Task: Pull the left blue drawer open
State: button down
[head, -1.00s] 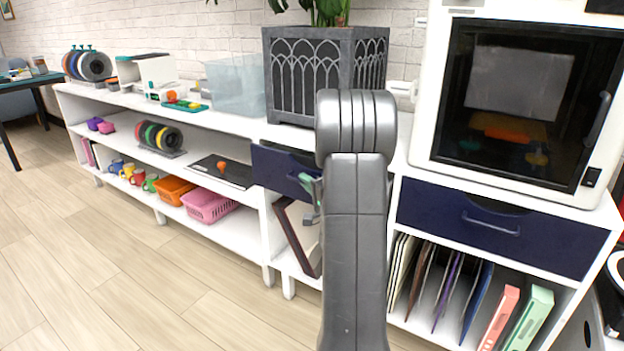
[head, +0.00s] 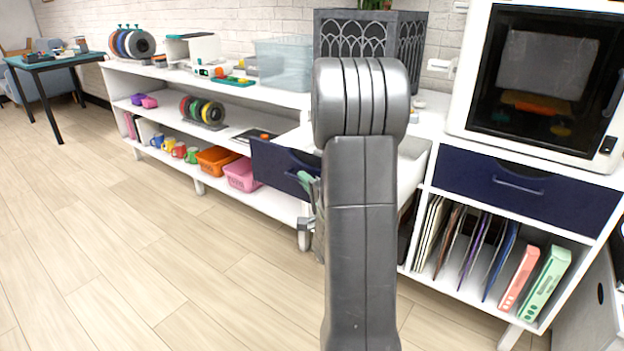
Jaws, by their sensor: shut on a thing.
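The left blue drawer (head: 272,168) stands pulled out from the white shelf unit, left of and partly behind my arm. Its dark blue front faces the room, and a pale inner side shows to the right of my arm. My gripper (head: 308,184) is at the drawer's front, shut on its handle; my arm hides most of the gripper and the drawer's right part. The right blue drawer (head: 527,187) is closed, with its handle bare.
A white enclosed printer (head: 474,70) stands above the right drawer, and folders (head: 468,240) stand below it. A planter (head: 335,36) and a clear bin (head: 284,62) are on the top. An orange basket (head: 215,159) and a pink basket (head: 242,175) sit low. The wooden floor (head: 150,260) in front is clear.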

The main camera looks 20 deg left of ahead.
jog(key=shift+s+a, duration=0.2)
jog(key=shift+s, duration=0.35)
jog(key=shift+s+a, duration=0.15)
jog(key=shift+s, duration=0.35)
jog(key=c, duration=1.5)
grip_release()
jog(key=p+v, duration=0.1)
jog(key=v, duration=1.2)
jog(key=shift+s+d+p, duration=0.3)
jog(key=b+x, duration=0.1)
jog(key=x, duration=1.3)
jog(key=shift+b, duration=0.35)
jog(key=shift+s, duration=0.1)
